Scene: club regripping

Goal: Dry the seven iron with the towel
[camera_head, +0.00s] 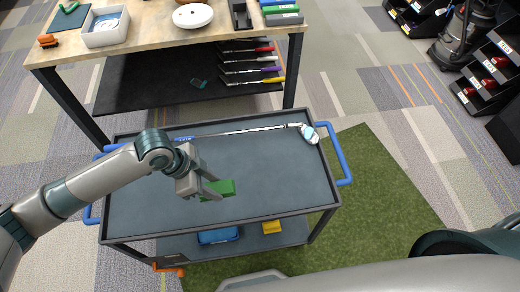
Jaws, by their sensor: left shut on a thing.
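The iron (245,131) lies across the far side of the dark cart top. Its silver head (309,134), with a light blue patch, is at the right, and a blue piece shows near the shaft's left end. My left gripper (214,188) is shut on a small green folded piece, which looks like the towel (222,188). It holds the towel over the middle of the cart, nearer to me than the shaft and apart from the head. My right arm crosses the bottom right; its gripper cannot be made out.
The cart top (275,185) is otherwise clear, with blue handles (336,155) at its ends. Green turf (385,200) lies right of the cart.

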